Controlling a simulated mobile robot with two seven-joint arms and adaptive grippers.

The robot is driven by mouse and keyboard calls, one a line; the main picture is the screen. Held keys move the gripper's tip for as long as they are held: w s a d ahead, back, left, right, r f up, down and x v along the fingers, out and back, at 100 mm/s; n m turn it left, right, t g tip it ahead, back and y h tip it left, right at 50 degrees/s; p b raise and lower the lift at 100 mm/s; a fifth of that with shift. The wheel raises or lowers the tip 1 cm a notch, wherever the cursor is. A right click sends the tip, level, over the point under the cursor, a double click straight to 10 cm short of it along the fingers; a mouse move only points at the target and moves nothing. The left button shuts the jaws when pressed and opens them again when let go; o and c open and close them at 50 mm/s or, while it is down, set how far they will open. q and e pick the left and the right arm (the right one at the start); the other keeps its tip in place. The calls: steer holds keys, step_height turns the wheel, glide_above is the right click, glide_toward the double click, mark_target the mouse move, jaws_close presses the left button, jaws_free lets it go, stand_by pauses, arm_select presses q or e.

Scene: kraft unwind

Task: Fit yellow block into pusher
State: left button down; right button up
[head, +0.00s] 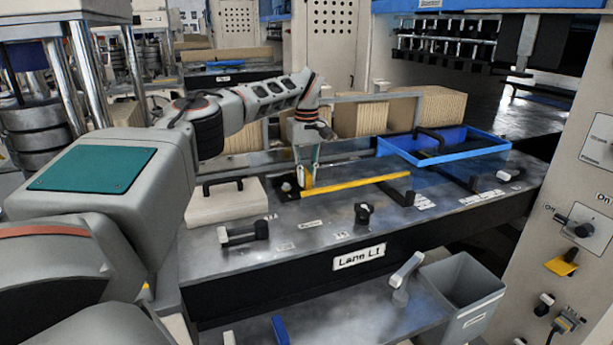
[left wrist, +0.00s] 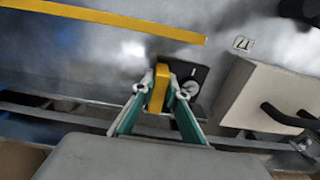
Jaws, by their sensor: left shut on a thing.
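My left gripper (head: 307,176) reaches down to the metal bench from the left. It also shows in the left wrist view (left wrist: 160,92), its two fingers shut on a small yellow block (left wrist: 159,85). The block also shows in the head view (head: 307,182), upright between the fingertips, low over the bench. In the wrist view a dark plate with a round knob (left wrist: 190,88) lies right beside the block. I cannot tell whether the block touches it. No part is clearly recognisable as the pusher. My right gripper is out of view.
A long yellow bar (head: 355,185) lies right of my left gripper. A pale block with a black handle (head: 226,205) stands to the left. Behind are a blue tray (head: 480,151), a grey rail and corrugated stacks (head: 360,118). A grey bin (head: 465,300) stands in front, lower.

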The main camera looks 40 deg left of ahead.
arm_select(q)
steer(key=c, duration=1.9)
jaws_free()
step_height(320, 180, up, 12)
steer(key=shift+d, duration=0.1)
